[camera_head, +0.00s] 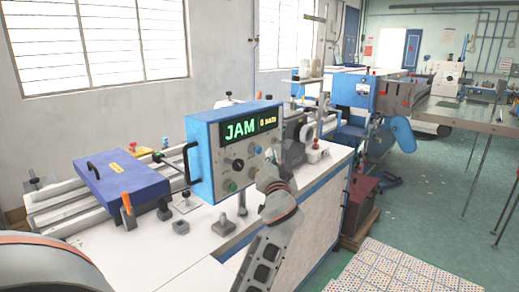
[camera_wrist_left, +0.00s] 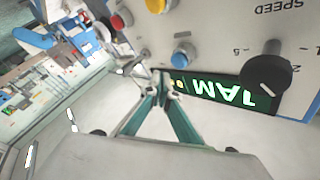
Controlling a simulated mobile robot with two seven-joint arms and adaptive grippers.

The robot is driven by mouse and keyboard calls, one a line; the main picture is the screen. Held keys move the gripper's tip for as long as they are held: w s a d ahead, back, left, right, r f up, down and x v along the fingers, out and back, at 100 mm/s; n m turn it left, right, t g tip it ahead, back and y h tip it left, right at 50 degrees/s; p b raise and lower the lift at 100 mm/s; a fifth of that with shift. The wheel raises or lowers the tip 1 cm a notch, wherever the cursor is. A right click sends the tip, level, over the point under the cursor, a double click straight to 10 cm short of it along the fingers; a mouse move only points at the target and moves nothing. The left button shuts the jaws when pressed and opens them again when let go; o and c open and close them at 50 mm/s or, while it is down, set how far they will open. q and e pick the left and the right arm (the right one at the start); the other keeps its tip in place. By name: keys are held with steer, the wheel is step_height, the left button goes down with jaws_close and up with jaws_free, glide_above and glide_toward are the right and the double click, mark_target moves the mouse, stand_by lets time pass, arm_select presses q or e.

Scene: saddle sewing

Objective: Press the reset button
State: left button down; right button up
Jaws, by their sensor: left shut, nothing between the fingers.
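The control box (camera_head: 205,165) has a blue side and a grey front panel with buttons and knobs. Its display (camera_head: 240,130) reads "JAM" and "0 sets". In the left wrist view the panel is upside down, with a blue button (camera_wrist_left: 183,55), a yellow button (camera_wrist_left: 156,5), a red button (camera_wrist_left: 122,18) and a black knob (camera_wrist_left: 266,74). No reset label is readable. My right gripper is not in view.
Other machines fill the back right. Green floor (camera_head: 430,215) is open at right, beside a patterned mat (camera_head: 385,270).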

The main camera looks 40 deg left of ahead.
arm_select(q)
steer(key=shift+a, duration=0.6)
steer(key=shift+a, duration=0.15)
stand_by(1.0)
steer(key=shift+w+a, duration=0.1)
steer(key=shift+a, duration=0.15)
steer(key=shift+a, duration=0.55)
stand_by(1.0)
steer(key=shift+d, duration=0.95)
